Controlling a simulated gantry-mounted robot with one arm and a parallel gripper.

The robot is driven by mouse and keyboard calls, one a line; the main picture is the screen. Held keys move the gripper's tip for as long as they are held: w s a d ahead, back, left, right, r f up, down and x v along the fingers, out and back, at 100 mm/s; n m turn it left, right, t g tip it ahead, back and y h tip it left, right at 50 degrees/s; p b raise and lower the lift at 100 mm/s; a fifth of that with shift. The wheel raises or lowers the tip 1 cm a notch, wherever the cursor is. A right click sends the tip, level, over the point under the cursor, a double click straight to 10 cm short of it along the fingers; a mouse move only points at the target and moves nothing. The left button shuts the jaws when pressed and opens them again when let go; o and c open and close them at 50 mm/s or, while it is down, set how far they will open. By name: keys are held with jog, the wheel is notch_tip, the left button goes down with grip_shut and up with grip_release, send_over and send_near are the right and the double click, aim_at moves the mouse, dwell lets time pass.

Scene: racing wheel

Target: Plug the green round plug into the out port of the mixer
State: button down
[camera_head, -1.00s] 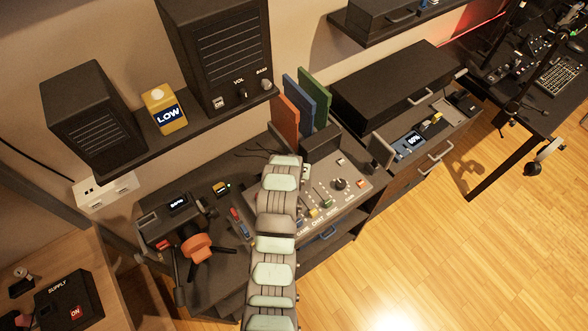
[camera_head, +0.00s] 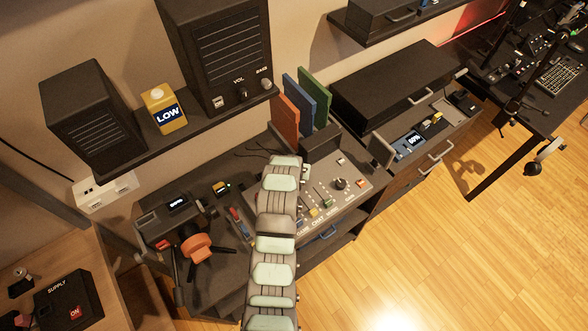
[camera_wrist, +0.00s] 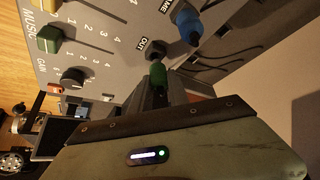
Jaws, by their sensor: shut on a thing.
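The grey mixer (camera_head: 345,172) stands on the desk in the head view, partly hidden by my arm. In the wrist view its panel (camera_wrist: 112,55) fills the upper part, with the black OUT port (camera_wrist: 155,47) near the middle. My gripper (camera_wrist: 159,85) is shut on the green plug (camera_wrist: 157,73). The plug's front end lies at the lower edge of the OUT port in the picture; I cannot tell whether it has entered. In the head view my arm hides the gripper and the plug.
A blue plug (camera_wrist: 187,25) sits in a port right of the OUT port, with a dark cable beside it. An orange-knobbed device (camera_head: 197,247) is left of my arm, and upright coloured panels (camera_head: 300,105) stand behind the mixer.

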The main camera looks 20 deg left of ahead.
jog(key=shift+f+b, duration=0.45)
jog(key=shift+f, duration=0.65)
jog(key=c, duration=1.2)
grip_release()
jog(key=shift+o, duration=0.2)
jog(key=shift+r, duration=0.1)
jog(key=v, duration=1)
jog(key=shift+s+r+b, duration=0.25)
jog(key=shift+b, duration=0.2)
jog(key=shift+w, duration=0.1)
